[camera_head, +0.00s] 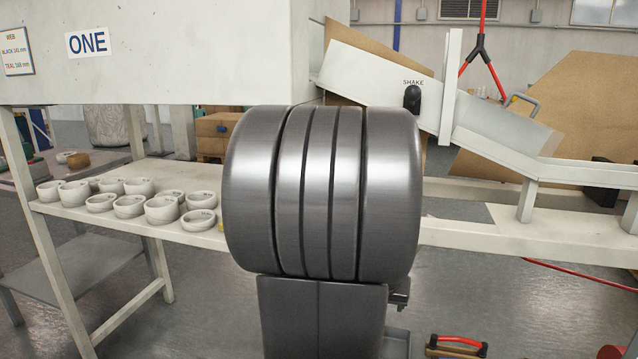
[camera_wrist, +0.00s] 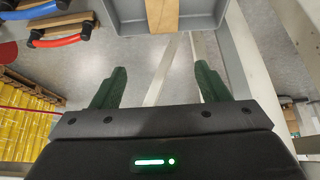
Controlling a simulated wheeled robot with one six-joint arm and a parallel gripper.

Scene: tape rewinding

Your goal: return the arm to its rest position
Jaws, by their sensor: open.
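My gripper (camera_wrist: 160,75) shows in the wrist view. Its two green fingers stand wide apart with nothing between them; only floor and a pale strip show beyond. The gripper is not clear in the head view, where a large grey banded cylinder close to the camera blocks the middle. I cannot tell the arm's full pose from these frames.
In the wrist view a grey bin (camera_wrist: 205,28) with a brown strip lies ahead, red-and-blue handles (camera_wrist: 55,38) at upper left, yellow rolls (camera_wrist: 25,120) at left. The head view shows a shelf of white rings (camera_head: 130,206) at left and a white chute (camera_head: 375,70) at right.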

